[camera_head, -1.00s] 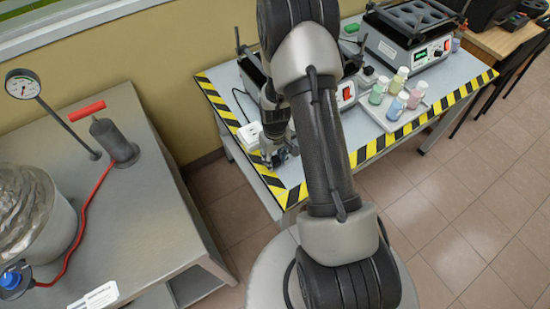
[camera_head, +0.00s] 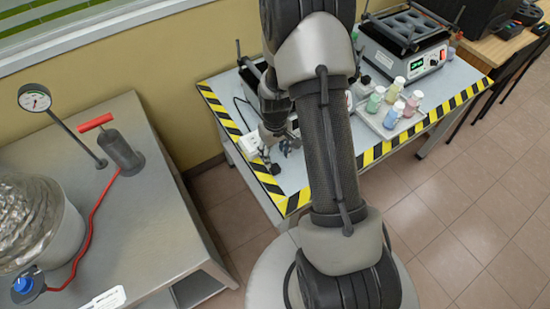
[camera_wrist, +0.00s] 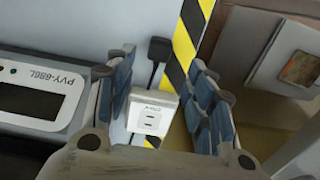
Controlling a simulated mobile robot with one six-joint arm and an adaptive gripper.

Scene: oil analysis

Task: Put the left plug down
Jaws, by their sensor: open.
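In the wrist view a black plug (camera_wrist: 160,50) with a black cable lies on the grey table beside the striped edge. It sits in line with the gap between my fingertips, with no finger visibly closed on it. A white socket box (camera_wrist: 152,115) shows between my fingers; it also shows in the head view (camera_head: 247,142) near the table's left edge. My gripper (camera_wrist: 162,62) is open, its blue-grey padded fingers wide apart.
A device labelled PVY-686L (camera_wrist: 45,95) is close to my left finger. A tray (camera_head: 392,128) of coloured bottles and a heating unit (camera_head: 405,45) stand to the right. A steel bench (camera_head: 150,210) with a pump (camera_head: 120,150) is on the left.

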